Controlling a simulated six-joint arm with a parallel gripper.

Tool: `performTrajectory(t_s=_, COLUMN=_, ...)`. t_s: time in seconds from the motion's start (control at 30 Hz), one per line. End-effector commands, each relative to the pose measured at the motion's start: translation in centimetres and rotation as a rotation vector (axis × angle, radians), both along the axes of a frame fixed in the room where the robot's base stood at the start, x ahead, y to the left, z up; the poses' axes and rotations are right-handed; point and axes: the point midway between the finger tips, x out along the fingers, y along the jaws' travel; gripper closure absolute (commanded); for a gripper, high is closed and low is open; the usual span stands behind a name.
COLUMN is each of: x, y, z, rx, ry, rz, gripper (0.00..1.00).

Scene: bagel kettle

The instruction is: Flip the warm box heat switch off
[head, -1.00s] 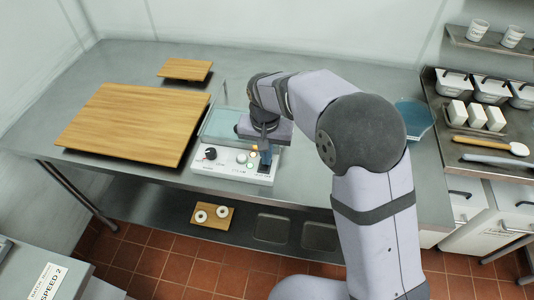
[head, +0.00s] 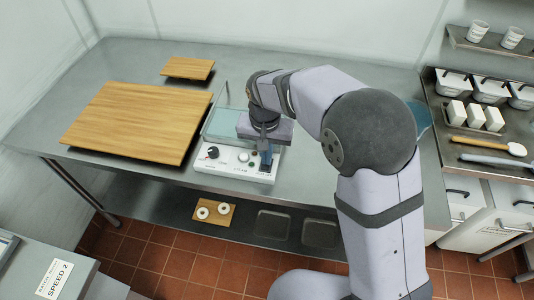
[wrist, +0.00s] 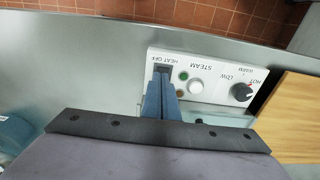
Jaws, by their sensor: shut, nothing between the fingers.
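The warm box's white control panel (head: 230,168) stands at the front of the steel table, with a teal see-through box part (head: 222,124) behind it. The dark heat switch (wrist: 161,69) sits beside the label HEAT OFF. My gripper (head: 265,164) is shut and empty, its blue fingers (wrist: 160,92) right at the switch. They partly hide it, and I cannot tell whether they touch.
A large wooden board (head: 137,122) lies left of the box, a small one (head: 187,68) behind. A blue bowl (wrist: 14,134) is on the table's other side. Bagels on a board (head: 222,217) are on the lower shelf. Tubs and utensils (head: 487,144) stand at right.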

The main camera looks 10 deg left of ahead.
Motion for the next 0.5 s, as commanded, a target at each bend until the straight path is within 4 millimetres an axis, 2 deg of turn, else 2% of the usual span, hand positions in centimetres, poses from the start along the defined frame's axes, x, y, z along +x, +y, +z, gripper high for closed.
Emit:
performTrajectory(t_s=0.03, x=-0.3, y=0.0, z=1.4, rx=0.0, ry=0.0, rz=0.001, gripper=1.0)
performTrajectory(t_s=0.13, x=-0.6, y=0.1, z=2.4, rx=0.004, ry=-0.005, rz=0.0, gripper=1.0)
performTrajectory(t_s=0.5, x=-2.6, y=0.1, z=8.8, rx=0.003, ry=-0.002, rz=-0.001, gripper=1.0)
